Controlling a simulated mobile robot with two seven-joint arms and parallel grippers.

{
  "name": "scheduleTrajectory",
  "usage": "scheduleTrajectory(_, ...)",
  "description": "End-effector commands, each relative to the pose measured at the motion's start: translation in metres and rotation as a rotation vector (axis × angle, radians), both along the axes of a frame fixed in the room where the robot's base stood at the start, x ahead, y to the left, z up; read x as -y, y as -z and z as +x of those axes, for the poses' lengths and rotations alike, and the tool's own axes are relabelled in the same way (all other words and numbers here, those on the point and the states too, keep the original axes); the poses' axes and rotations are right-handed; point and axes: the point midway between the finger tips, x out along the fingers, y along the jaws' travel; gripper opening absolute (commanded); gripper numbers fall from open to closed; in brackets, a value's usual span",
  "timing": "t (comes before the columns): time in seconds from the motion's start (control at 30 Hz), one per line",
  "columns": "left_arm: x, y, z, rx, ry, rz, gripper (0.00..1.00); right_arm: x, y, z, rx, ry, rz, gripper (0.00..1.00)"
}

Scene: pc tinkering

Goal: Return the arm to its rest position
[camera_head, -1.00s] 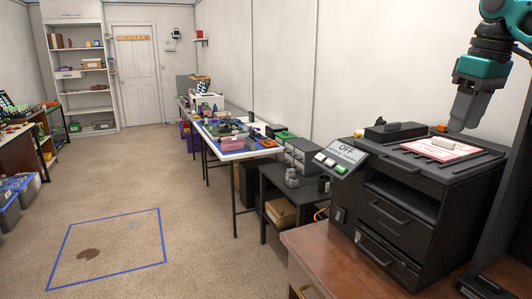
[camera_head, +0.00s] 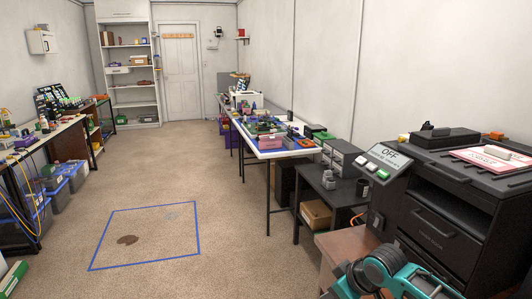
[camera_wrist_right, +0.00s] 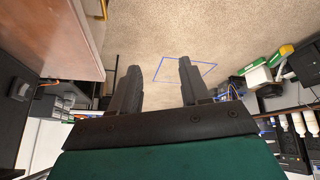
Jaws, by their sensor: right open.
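My right arm (camera_head: 400,277), teal and black, shows at the bottom right of the head view, low in front of the black machine. Its gripper is outside that view. In the right wrist view my right gripper (camera_wrist_right: 159,78) has two dark fingers spread apart with nothing between them. Carpet shows beyond the fingertips. My left gripper is in neither view.
The black machine (camera_head: 438,231) with an OFF panel (camera_head: 387,155) stands at the right; a white object (camera_head: 497,152) lies on a pink-and-white sheet on top. A brown cabinet (camera_head: 345,243) is below. Workbenches line both sides.

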Motion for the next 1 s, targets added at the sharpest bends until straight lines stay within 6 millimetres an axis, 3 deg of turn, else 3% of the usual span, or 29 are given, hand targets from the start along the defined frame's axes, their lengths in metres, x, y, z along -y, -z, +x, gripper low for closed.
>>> scheduleTrajectory(0.03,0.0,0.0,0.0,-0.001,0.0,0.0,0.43,-0.015,0.019,-0.016,0.009,0.001,0.044,0.46)
scheduleTrajectory(0.2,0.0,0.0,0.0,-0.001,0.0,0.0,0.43,-0.044,0.055,-0.058,0.084,0.043,0.166,0.46)
scheduleTrajectory(0.37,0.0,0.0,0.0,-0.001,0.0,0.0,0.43,-0.052,0.079,-0.1,0.155,0.125,0.255,0.46)
scheduleTrajectory(0.57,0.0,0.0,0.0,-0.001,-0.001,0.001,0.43,-0.038,0.097,-0.159,0.244,0.258,0.31,0.46)
scheduleTrajectory(0.8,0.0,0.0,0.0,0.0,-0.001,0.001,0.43,-0.002,0.103,-0.223,0.335,0.384,0.278,0.46)
scheduleTrajectory(1.0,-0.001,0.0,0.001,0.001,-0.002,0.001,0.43,0.014,0.102,-0.246,0.367,0.418,0.249,0.46)
